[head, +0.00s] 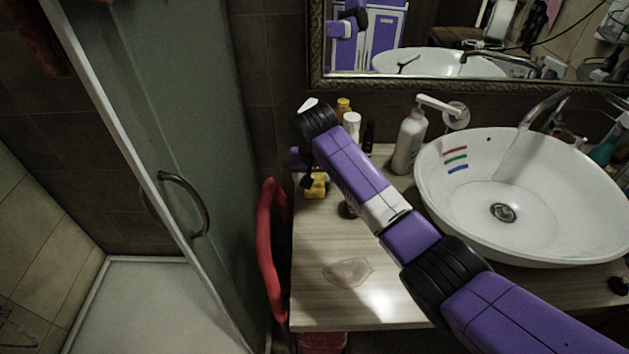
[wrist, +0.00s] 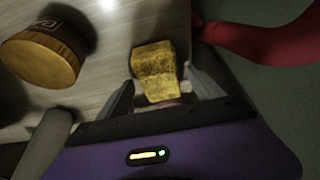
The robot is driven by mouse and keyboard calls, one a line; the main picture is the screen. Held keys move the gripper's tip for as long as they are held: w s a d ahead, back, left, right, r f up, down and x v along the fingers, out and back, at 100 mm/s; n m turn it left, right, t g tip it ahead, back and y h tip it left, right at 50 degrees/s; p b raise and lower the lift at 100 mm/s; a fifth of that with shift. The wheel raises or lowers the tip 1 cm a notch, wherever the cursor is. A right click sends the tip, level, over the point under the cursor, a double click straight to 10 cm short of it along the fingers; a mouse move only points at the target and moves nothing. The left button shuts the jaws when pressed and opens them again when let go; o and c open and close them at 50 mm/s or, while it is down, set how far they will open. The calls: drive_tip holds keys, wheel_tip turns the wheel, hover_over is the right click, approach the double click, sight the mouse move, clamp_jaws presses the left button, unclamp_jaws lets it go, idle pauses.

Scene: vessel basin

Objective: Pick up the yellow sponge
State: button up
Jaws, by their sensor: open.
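The yellow sponge (wrist: 154,62) is a rough, blocky piece on the wooden counter, near its edge. In the wrist view my gripper (wrist: 160,88) is open, with one dark finger on each side of the sponge's near part. The far part of the sponge reaches beyond the fingertips. I cannot tell whether either finger touches it. In the head view the sponge (head: 319,186) shows small and partly hidden under my gripper (head: 309,182), at the counter's left side.
A round wooden-looking container (wrist: 45,55) stands left of the sponge in the wrist view. A red tube-like bar (head: 267,245) runs along the counter's left edge. A soap dispenser (head: 409,140) and white basin (head: 530,195) are to the right.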

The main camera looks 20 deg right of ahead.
sight(314, 177)
drive_tip(key=shift+w+f, duration=0.15)
drive_tip(key=shift+f, duration=0.3)
drive_tip(key=shift+f, duration=0.1)
drive_tip(key=c, duration=1.5)
wheel_tip(314, 177, up, 10)
drive_tip(key=shift+r+b, duration=0.15)
drive_tip(key=shift+b, duration=0.35)
